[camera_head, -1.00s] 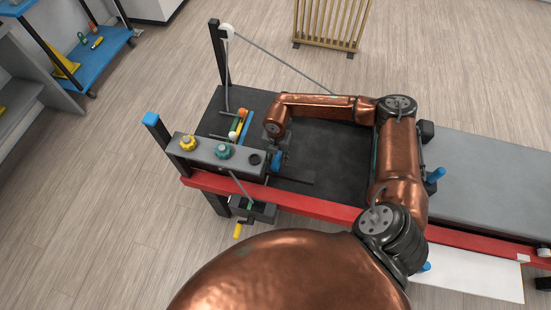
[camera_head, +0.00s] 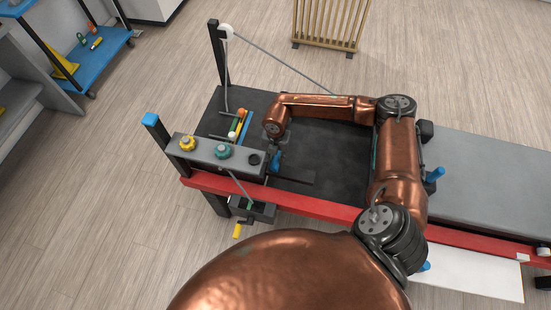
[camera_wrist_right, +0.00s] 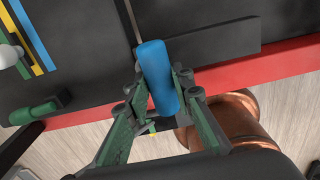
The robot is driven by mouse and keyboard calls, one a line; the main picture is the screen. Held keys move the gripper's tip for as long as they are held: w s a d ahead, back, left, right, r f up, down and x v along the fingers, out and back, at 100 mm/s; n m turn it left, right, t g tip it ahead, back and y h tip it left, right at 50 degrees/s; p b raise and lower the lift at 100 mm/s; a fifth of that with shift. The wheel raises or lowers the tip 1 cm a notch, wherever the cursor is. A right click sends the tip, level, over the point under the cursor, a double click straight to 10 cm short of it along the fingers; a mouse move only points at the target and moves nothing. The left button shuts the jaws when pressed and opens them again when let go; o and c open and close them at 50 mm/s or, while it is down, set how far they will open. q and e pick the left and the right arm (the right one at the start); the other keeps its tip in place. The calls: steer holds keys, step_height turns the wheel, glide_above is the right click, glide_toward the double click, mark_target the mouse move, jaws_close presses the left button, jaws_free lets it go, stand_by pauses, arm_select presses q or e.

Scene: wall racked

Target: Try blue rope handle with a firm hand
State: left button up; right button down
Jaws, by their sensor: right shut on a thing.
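The blue rope handle (camera_wrist_right: 157,72) is a short blue cylinder, seen close up in the right wrist view. A thin rod or rope runs away from its far end. In the head view the handle (camera_head: 276,161) is a small blue patch beside the grey block at the bench's front. My right gripper (camera_wrist_right: 163,84) is shut on the handle, with a finger on either side of it. In the head view the right gripper (camera_head: 282,150) is small and partly hidden by its own wrist. My left gripper is not in view.
The grey block (camera_head: 205,152) carries a yellow and a green knob. A post with a white pulley (camera_head: 227,32) and rope stands behind. A red rail (camera_head: 300,204) edges the black bench top (camera_head: 325,150). A yellow-handled crank (camera_head: 237,230) hangs in front.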

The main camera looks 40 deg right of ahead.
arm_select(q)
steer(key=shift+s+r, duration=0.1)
arm_select(e)
steer(key=shift+s+d, duration=0.1)
stand_by(0.3)
arm_select(q)
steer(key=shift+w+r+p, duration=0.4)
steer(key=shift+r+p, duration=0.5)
steer(key=shift+p, duration=0.1)
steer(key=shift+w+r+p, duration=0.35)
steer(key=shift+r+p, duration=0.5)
steer(key=shift+p, duration=0.1)
arm_select(e)
steer(key=shift+s+d, duration=1)
steer(key=shift+s, duration=0.25)
steer(key=shift+s+d, duration=1)
steer(key=shift+s, duration=0.2)
steer(key=shift+s+d+f, duration=0.1)
steer(key=shift+s+d, duration=0.1)
stand_by(0.6)
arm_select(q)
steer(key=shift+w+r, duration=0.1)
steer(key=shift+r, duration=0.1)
arm_select(e)
steer(key=shift+w+a, duration=0.1)
steer(key=shift+w, duration=0.05)
